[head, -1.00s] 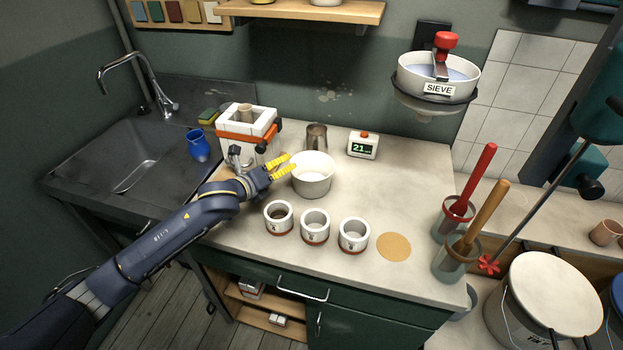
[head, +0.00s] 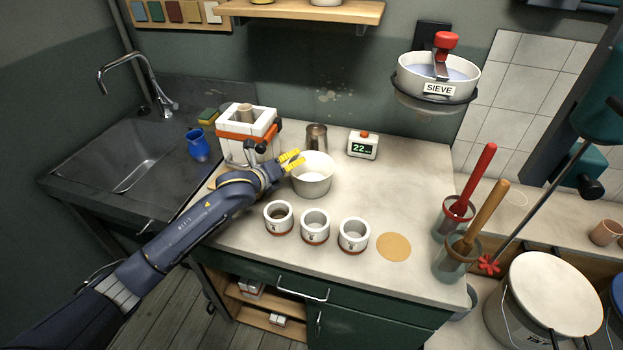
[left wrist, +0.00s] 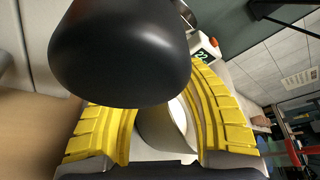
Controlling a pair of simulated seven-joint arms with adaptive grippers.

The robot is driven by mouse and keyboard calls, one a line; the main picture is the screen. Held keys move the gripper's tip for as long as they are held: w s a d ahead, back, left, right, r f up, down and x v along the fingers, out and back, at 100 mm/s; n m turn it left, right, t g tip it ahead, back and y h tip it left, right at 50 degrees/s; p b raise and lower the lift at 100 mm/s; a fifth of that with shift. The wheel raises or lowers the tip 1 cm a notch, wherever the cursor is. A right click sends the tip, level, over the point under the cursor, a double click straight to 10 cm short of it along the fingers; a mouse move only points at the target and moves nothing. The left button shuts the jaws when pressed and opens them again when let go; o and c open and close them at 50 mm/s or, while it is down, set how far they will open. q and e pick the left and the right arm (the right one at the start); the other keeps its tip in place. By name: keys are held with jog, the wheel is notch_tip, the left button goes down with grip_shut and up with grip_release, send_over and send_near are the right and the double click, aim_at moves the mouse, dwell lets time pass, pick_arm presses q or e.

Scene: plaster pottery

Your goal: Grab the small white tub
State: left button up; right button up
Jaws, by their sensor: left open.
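The small white tub (head: 312,182) stands upright on the pale worktop, behind the row of small cups, open at the top. My left gripper (head: 291,160) is open at the tub's left rim, its yellow fingers reaching over or beside that rim. In the left wrist view the yellow fingers of the left gripper (left wrist: 166,98) are spread, with the pale curved wall of the tub (left wrist: 158,128) showing between them. A large dark rounded shape hides part of that view. I cannot tell whether the fingers touch the tub. My right gripper is not in view.
A strapped white plaster mould (head: 235,125) stands close behind the gripper. A metal cup (head: 316,136) and a timer (head: 362,145) stand behind the tub. Several small pots, including one cup (head: 315,228), stand in front. The worktop to the tub's right is clear.

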pick_arm(q)
grip_shut()
jog(key=shift+r, duration=0.3)
dwell(0.6)
jog(key=s+d+r, duration=0.1)
jog(key=s+d, duration=0.1)
jog(key=d, duration=0.6)
jog(key=s+d+r, duration=0.2)
jog(key=d, duration=0.7)
jog(key=shift+s, duration=0.25)
dwell(0.6)
jog(key=shift+d, duration=0.2)
dwell(0.5)
